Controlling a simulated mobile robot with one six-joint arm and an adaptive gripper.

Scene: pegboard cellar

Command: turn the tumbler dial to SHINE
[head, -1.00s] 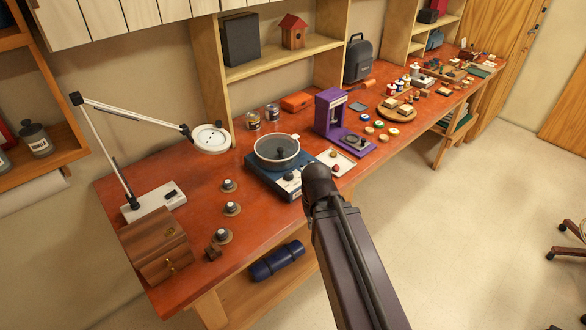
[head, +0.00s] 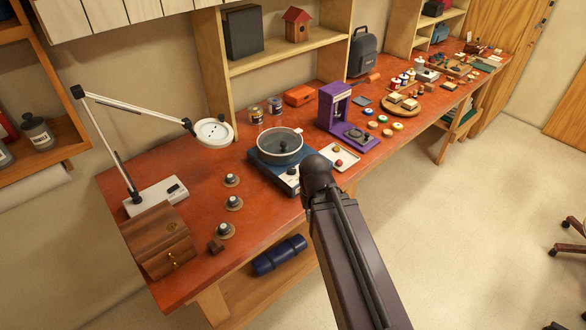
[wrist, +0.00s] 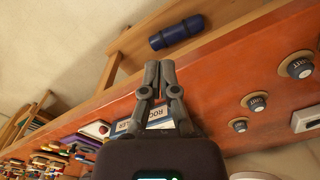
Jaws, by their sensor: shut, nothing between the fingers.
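The rock tumbler is a blue base (head: 262,168) with a clear-lidded round bowl (head: 279,148) on top, standing on the red bench in the head view. Its front panel is partly covered by my arm, and I cannot read the dial's setting. In the wrist view a white and blue label (wrist: 159,113) with large letters, partly legible as "ROCK", shows behind my fingers. My gripper (wrist: 159,66) is shut and empty, its fingers together. It appears over the bench's front edge near the tumbler; contact cannot be told. The gripper is hidden in the head view.
Several small dial knobs (head: 233,203) on round plates sit left of the tumbler. A wooden box (head: 158,241) and lamp (head: 212,132) stand further left. A white tray (head: 346,151) and purple device (head: 334,110) stand right. A blue roll (head: 279,255) lies on the lower shelf.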

